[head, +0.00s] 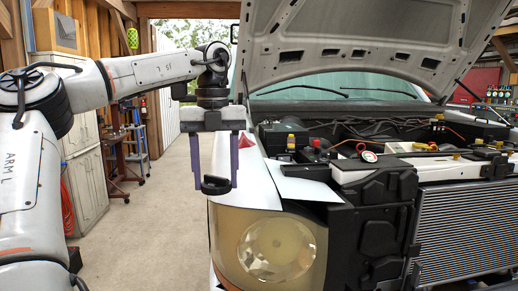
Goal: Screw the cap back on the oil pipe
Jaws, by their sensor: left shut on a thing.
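My left gripper (215,178) hangs pointing down in front of the pickup's left front corner, just above and left of the headlight. Its two purple fingers are shut on a small round black cap (215,186) at their tips. The cap is in the air, apart from the engine bay (365,135), which lies to the right. I cannot tell which opening among the engine parts is the oil pipe. My right gripper is not in view.
The raised hood (365,35) overhangs the engine bay. The headlight (270,250), a white fender panel (295,188), black front parts (375,220) and the radiator (465,235) form the front edge. A battery-like black box (283,137) sits inside.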

